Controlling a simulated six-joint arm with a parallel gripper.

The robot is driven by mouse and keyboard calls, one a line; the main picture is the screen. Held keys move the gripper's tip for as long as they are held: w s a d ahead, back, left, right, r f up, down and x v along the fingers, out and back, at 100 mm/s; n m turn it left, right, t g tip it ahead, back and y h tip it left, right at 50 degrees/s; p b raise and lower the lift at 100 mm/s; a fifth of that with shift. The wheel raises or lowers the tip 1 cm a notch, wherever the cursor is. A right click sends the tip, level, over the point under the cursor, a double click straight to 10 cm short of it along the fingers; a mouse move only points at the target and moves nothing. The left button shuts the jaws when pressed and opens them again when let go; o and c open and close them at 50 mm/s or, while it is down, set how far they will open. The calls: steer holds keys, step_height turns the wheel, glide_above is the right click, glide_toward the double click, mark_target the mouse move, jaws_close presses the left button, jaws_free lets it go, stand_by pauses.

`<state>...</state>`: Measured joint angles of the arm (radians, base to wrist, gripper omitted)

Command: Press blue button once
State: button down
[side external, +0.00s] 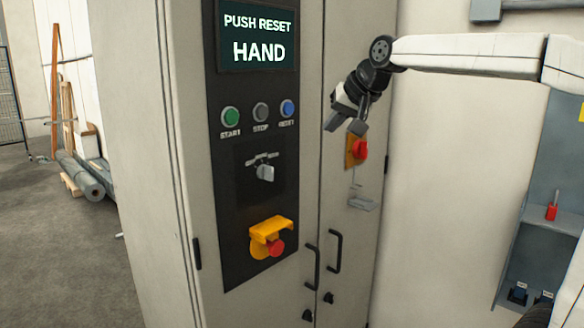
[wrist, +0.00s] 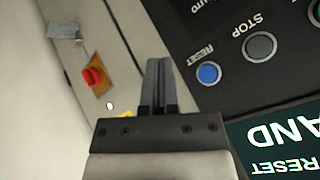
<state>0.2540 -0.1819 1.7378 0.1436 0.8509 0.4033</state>
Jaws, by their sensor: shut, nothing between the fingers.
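The blue button (side external: 287,108) is the rightmost of three round buttons on the dark panel of a pale cabinet, with the label RESET under it. In the wrist view the blue button (wrist: 208,73) lies to the right of my fingertips, with a clear gap. My gripper (side external: 346,128) is in front of the cabinet, to the right of the blue button in the side view, and does not touch it. In the wrist view the fingers of my gripper (wrist: 157,64) are together, with nothing between them.
A grey STOP button (side external: 261,111) and a green START button (side external: 230,117) sit left of the blue one. The display (side external: 257,38) above reads PUSH RESET HAND. A selector switch (side external: 265,172), a yellow-shrouded red button (side external: 274,246) and a red switch (side external: 360,149) are lower. Black handles (side external: 335,251) stick out.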

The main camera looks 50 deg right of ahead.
mark_target(291, 115)
steer(key=shift+s+d+r, duration=0.1)
steer(key=shift+r, duration=0.5)
steer(key=shift+s+d+r, duration=0.1)
steer(key=shift+r, duration=0.45)
steer(key=shift+w, duration=0.2)
steer(key=shift+w, duration=4.25)
steer(key=shift+w, duration=0.8)
steer(key=shift+s, duration=0.8)
steer(key=shift+s, duration=0.1)
steer(key=shift+s, duration=2.4)
